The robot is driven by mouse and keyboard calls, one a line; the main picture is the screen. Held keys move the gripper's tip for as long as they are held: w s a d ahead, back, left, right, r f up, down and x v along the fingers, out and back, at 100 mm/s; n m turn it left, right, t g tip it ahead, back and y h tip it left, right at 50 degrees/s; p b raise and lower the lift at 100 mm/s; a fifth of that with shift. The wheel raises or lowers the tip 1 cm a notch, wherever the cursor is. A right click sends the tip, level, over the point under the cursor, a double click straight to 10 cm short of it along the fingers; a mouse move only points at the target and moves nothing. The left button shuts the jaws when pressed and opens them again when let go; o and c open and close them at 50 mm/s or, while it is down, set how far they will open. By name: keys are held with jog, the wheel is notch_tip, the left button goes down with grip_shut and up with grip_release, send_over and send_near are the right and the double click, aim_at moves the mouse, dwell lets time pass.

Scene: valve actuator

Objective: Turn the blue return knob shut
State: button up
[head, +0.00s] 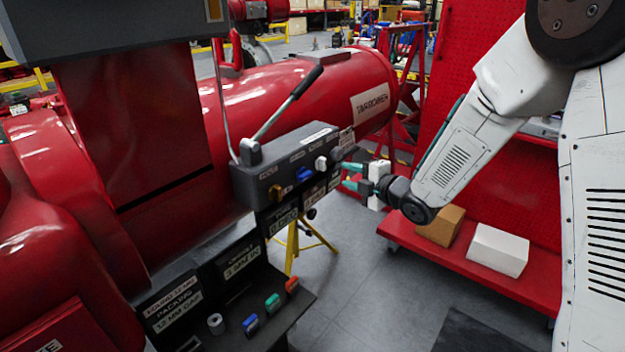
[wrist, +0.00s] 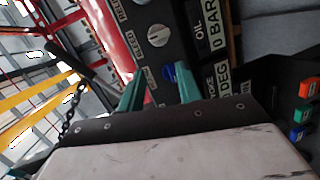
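In the wrist view the blue knob (wrist: 169,73) shows beyond and between the fingertips, closer to the right finger, partly hidden by my gripper. The white knob (wrist: 153,43) shows just above it. I cannot see contact with either knob.
A long lever (head: 290,103) rises from the block's top. Below is a dark shelf (head: 290,318) with small blue, green and orange pieces. A red rack (head: 450,255) with a cardboard box (head: 440,226) and a white box (head: 497,250) stands right of my gripper.

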aim_at(308, 177)
jog(key=w+a+f+n+y, duration=0.1)
jog(key=a, duration=0.2)
jog(key=w+a+f+n+y, duration=0.1)
jog(key=a, duration=0.2)
jog(key=w+a+f+n+g+y, duration=0.1)
jog(key=a, duration=0.3)
jog(key=shift+w+n+y, duration=0.1)
jog(key=shift+n+y, duration=0.2)
jog(key=shift+y, duration=0.1)
grip_shut()
